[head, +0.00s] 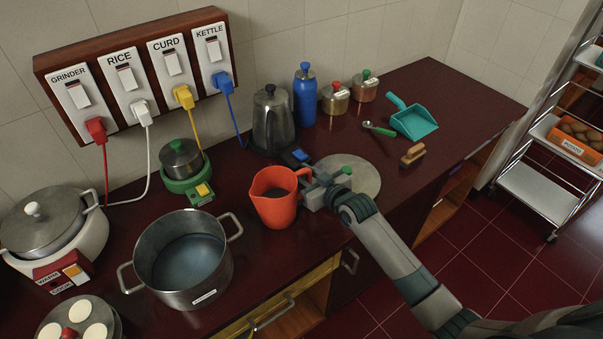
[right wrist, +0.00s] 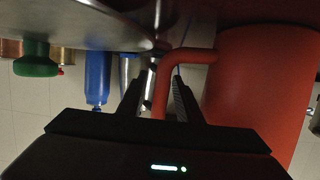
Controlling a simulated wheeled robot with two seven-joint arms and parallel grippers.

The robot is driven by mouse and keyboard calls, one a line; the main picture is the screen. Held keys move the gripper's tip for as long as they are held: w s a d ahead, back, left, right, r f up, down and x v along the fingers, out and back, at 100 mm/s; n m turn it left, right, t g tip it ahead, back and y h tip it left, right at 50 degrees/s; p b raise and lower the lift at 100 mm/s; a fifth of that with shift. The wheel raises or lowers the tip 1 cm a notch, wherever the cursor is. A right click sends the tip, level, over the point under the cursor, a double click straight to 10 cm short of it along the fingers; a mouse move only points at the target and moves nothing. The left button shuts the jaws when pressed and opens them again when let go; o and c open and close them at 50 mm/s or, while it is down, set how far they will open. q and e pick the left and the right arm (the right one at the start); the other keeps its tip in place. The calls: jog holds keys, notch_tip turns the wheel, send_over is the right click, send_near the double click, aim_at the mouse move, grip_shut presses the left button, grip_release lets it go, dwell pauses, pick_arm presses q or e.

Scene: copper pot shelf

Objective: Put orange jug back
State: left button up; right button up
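The orange jug (head: 273,207) stands upright on the dark red counter, right of the large steel pot, with its handle toward my right arm. My right gripper (head: 306,190) is at the handle side of the jug. In the right wrist view the jug (right wrist: 262,85) fills the right side, and its handle (right wrist: 163,88) runs between the two fingers (right wrist: 160,100). A small gap appears beside the handle, so the fingers look open around it. My left gripper is not in view.
A flat round lid (head: 362,180) lies right of my gripper. A steel kettle (head: 272,125) stands behind the jug, with a blue bottle (head: 304,97) to its right. The large pot (head: 184,262) stands left of the jug. A teal dustpan (head: 414,122) and brush (head: 412,154) lie farther right.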

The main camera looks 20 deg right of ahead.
jog(key=shift+s+r, duration=0.1)
jog(key=shift+r, duration=0.05)
jog(key=b+v, duration=0.2)
jog(key=v, duration=0.9)
jog(key=shift+s+d+r, duration=0.15)
jog(key=shift+s+r, duration=0.05)
jog(key=shift+s, duration=0.15)
dwell(0.5)
